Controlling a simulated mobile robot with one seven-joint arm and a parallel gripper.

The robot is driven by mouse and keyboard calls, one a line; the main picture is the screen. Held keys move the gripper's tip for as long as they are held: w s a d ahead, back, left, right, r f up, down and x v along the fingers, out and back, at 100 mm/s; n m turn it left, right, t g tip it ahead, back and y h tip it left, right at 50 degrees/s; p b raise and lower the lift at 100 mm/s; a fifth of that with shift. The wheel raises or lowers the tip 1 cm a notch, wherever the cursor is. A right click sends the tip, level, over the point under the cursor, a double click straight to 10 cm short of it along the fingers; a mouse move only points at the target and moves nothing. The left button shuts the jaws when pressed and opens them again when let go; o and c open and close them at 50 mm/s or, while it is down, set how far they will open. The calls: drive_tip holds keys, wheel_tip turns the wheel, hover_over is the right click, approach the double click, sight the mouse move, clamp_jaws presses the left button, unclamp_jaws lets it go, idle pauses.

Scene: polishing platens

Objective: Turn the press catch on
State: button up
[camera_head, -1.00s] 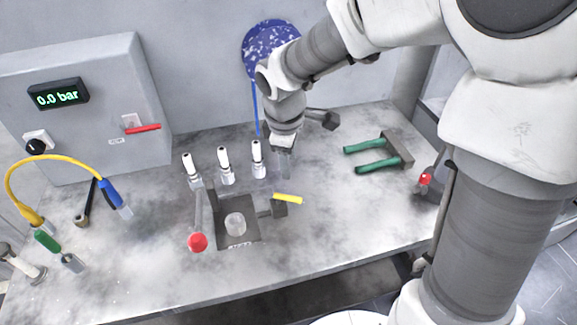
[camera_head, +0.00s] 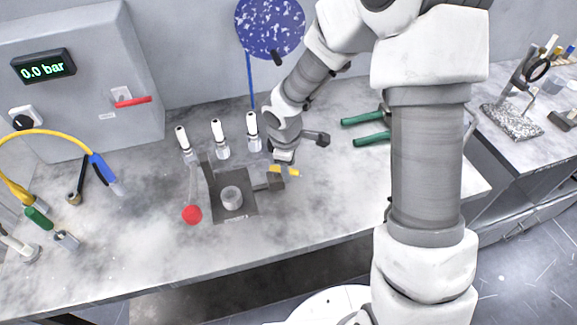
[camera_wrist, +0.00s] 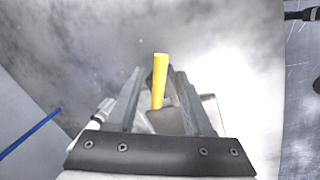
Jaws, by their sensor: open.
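The press is a dark plate (camera_head: 241,209) with a pale round piece (camera_head: 231,196) on it and an upright lever with a red ball (camera_head: 191,215) at its left. At its right is a dark block (camera_head: 275,181) with a yellow handle (camera_head: 293,173), which looks like the catch. My gripper (camera_head: 284,157) is just above and behind this handle and hides part of it. In the wrist view, the yellow handle (camera_wrist: 159,85) lies between the spread fingers of my gripper (camera_wrist: 160,74). I cannot tell whether they touch it.
Several white-topped bottles (camera_head: 219,138) stand behind the press, left of my gripper. Green-handled pliers (camera_head: 365,119) lie at the right. A grey cabinet (camera_head: 75,105) at the left reads 0.0 bar and has a red lever (camera_head: 133,102). The bench front is mostly clear.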

clamp_jaws()
idle(1.4)
